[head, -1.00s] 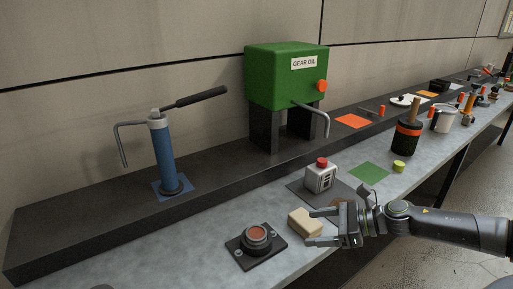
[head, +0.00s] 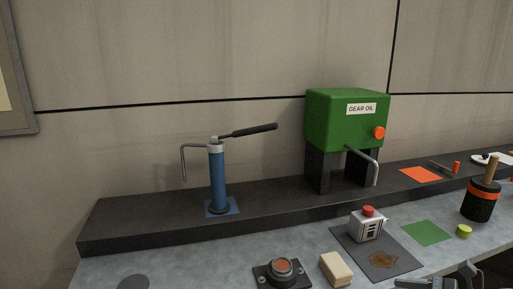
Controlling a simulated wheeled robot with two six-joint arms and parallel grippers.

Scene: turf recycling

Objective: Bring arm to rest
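My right gripper (head: 408,284) shows only in part at the bottom right edge of the head view. One finger and some of its body are visible; the rest is cut off, so its opening cannot be told. It is to the right of a beige block (head: 336,269), apart from it, and below a dark mat with a brown stain (head: 381,263). No held thing shows in its visible part. My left gripper is not in view.
A round button on a dark plate (head: 281,270), a small box with a red button (head: 368,225), a green square (head: 427,232) and a yellow-green cap (head: 464,231) are on the counter. A blue pump (head: 217,178) and green gear oil tank (head: 346,123) stand on the ledge behind.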

